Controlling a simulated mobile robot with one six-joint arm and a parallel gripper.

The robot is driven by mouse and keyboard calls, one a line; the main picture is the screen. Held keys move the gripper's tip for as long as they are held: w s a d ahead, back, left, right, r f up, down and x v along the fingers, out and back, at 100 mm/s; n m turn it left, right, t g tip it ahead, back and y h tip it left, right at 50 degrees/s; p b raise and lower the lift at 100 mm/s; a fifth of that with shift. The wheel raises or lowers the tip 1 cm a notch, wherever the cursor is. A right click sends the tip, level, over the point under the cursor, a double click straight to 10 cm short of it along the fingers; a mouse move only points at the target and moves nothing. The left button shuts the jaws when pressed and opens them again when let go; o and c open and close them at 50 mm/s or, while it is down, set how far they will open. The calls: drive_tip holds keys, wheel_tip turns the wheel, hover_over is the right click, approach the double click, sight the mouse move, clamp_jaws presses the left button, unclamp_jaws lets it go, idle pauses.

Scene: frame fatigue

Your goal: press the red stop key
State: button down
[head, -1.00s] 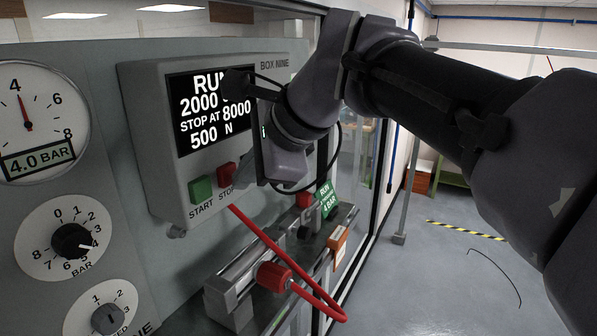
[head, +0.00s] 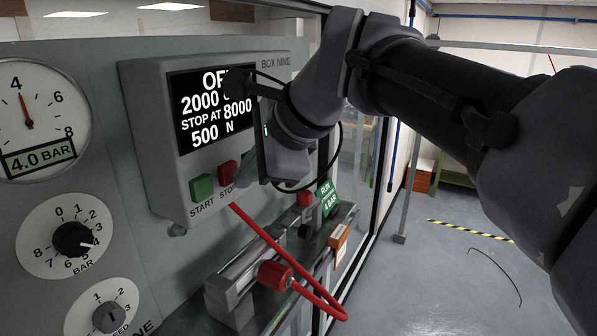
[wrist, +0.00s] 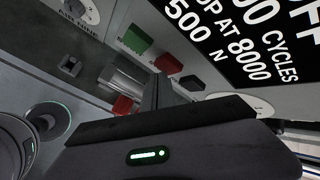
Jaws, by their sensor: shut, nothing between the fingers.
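The red stop key (head: 228,173) sits on the grey control box (head: 158,150), to the right of the green start key (head: 202,188). It also shows in the wrist view (wrist: 168,64). The box's display (head: 211,108) reads OFF, with 2000 and a stop at 8000 below it. My gripper (head: 250,172) is shut and empty, its tip close to the right of the stop key. In the wrist view the fingers (wrist: 159,90) end just below the red key. I cannot tell whether they touch it.
A red hose (head: 270,240) runs from beneath the box to a red-capped fitting (head: 274,275) on the metal rig. A green tag (head: 327,199) reads RUN and 4 BAR. A pressure gauge (head: 38,110) and black knob (head: 73,239) are at left.

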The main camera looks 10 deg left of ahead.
drive_tip(key=shift+s+d, duration=0.2)
drive_tip(key=shift+d, duration=0.25)
drive_tip(key=shift+s+d+r+b, duration=0.1)
drive_tip(key=shift+s+d+b, duration=0.15)
drive_tip(key=shift+d, duration=0.5)
drive_tip(key=shift+s+d+f+b, duration=0.1)
drive_tip(key=shift+s+d, duration=0.3)
drive_tip(key=shift+d, duration=0.4)
drive_tip(key=shift+s+d+r+b, duration=0.1)
drive_tip(key=shift+s+d+b, duration=0.15)
drive_tip(key=shift+d, duration=0.5)
